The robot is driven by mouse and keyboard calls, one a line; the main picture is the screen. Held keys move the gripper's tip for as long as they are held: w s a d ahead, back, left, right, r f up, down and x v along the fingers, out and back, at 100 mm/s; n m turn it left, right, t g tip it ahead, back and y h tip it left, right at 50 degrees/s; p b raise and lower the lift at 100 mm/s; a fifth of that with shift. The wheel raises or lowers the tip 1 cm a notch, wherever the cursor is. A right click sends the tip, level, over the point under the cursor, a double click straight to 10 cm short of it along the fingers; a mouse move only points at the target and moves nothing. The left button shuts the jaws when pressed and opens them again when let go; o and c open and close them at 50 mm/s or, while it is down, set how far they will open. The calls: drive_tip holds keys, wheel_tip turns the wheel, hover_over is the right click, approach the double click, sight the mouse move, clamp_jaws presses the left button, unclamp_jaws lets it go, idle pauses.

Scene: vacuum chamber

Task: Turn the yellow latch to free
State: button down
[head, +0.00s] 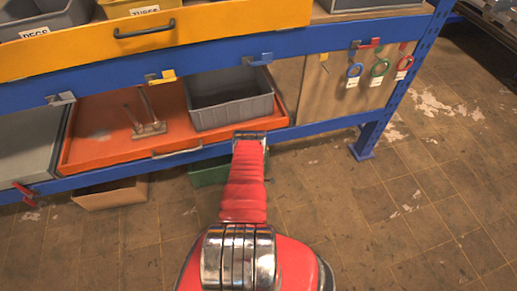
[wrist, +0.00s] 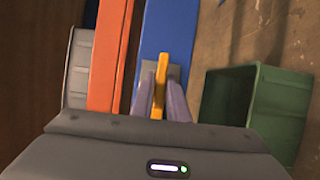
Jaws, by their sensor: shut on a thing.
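In the wrist view my gripper (wrist: 161,88) is shut on a yellow latch (wrist: 158,92), a narrow bar between its two fingers. A small grey plate (wrist: 175,71) sits behind the latch on a blue beam (wrist: 166,30). The bar runs roughly along the beam, though the fingers hide part of it. In the head view my red arm reaches to the lower blue beam (head: 320,127); the gripper's fingers and the held latch are hidden there. Another yellow latch (head: 160,77) shows on the upper beam.
An orange tray (head: 95,140) with a grey bin (head: 231,98) and a metal stand (head: 145,125) lies beside the lower beam. A green bin (wrist: 255,100) stands below. A board (head: 340,85) with hanging rings is at right. Open floor (head: 420,210) lies at right.

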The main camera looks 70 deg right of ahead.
drive_tip(key=shift+w+a+f, duration=0.1)
drive_tip(key=shift+w, duration=0.3)
drive_tip(key=c, duration=1.7)
unclamp_jaws()
drive_tip(key=shift+s, duration=0.1)
drive_tip(key=shift+s, duration=0.1)
drive_tip(key=a, duration=0.4)
drive_tip(key=s+a, duration=0.1)
drive_tip(key=a, duration=0.4)
drive_tip(key=s+a, duration=0.1)
drive_tip(key=a, duration=0.3)
drive_tip(key=shift+s+a, duration=0.15)
drive_tip(key=shift+a, duration=0.05)
